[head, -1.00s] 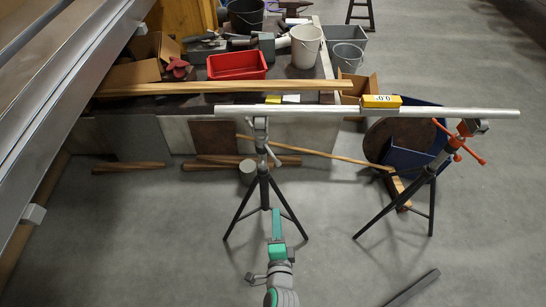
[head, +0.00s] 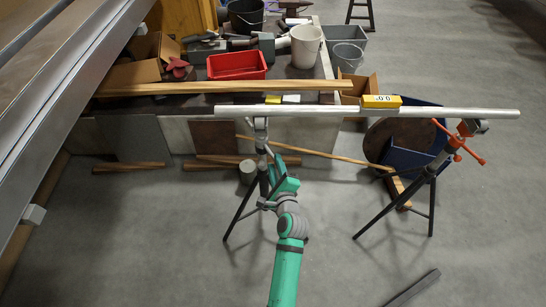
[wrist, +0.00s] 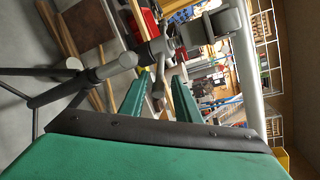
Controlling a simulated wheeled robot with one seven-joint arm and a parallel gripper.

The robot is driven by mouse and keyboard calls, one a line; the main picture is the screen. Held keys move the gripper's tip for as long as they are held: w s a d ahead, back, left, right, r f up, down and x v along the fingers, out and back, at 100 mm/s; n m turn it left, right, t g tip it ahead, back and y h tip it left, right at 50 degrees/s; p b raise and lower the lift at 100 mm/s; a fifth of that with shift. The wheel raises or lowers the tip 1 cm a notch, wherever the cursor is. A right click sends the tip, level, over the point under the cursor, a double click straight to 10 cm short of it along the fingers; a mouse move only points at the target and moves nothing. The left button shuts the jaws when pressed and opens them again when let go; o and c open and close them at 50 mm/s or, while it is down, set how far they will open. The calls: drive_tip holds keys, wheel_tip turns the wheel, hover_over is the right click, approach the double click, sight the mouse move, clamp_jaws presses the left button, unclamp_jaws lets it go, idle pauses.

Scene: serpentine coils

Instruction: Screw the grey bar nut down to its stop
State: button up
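The grey bar nut (head: 268,153) is on the head of the left tripod stand (head: 240,212), just under the pale pipe (head: 440,111). My gripper (head: 279,168) is close beside it and partly covers the stand's upper part. In the wrist view my gripper's two green fingers (wrist: 164,82) are apart. A grey bar (wrist: 159,89) shows between them; I cannot tell whether either finger touches it. The stand's grey column (wrist: 110,67) runs past to the left. A yellow level (head: 381,101) sits on the pipe; its display seems to read 0.0.
The right stand (head: 432,195) has an orange bar nut (head: 470,152). Behind stands a bench with a red tray (head: 236,66) and buckets. Timber (head: 220,87) lies along its front. A dark bar (head: 412,288) lies on the floor at right. The front floor is mostly clear.

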sight(273, 157)
drive_tip(key=shift+x, duration=2.3)
drive_tip(key=shift+f, duration=0.1)
clamp_jaws()
